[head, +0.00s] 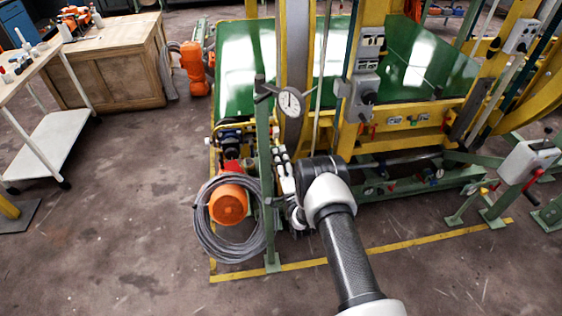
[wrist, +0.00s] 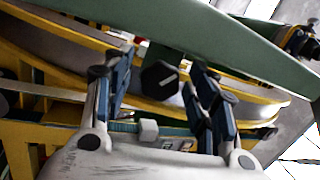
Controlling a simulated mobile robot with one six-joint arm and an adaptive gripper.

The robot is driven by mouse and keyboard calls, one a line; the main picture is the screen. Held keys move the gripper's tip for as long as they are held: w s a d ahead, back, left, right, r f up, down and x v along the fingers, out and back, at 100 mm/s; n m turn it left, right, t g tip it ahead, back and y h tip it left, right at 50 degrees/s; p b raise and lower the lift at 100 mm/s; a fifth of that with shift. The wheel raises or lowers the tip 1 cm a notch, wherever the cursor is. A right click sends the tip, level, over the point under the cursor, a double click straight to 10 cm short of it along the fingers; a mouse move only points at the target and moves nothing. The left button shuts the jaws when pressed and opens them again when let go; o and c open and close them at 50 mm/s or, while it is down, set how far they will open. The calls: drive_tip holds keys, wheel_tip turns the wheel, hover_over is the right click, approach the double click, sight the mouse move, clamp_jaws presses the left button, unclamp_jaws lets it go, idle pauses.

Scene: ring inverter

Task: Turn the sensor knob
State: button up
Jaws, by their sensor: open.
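In the wrist view a black round knob (wrist: 160,80) with a white pointer line shows between the two fingers of my gripper (wrist: 163,64). The fingers are open, one on each side of the knob with a visible gap. I cannot tell how far the knob is beyond the fingertips. In the head view my gripper (head: 283,172) is beside the green post, mostly behind my wrist, and this knob cannot be made out there.
Yellow machine frames stand behind. Open floor lies in front.

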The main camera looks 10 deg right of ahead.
drive_tip(key=shift+c, duration=0.2)
drive_tip(key=c, duration=1)
drive_tip(key=shift+f+m+b, duration=0.1)
drive_tip(key=shift+m+b, duration=0.5)
drive_tip(key=shift+m, duration=0.1)
drive_tip(key=shift+c, duration=0.2)
drive_tip(key=shift+m+b, duration=0.35)
drive_tip(key=shift+m, duration=0.55)
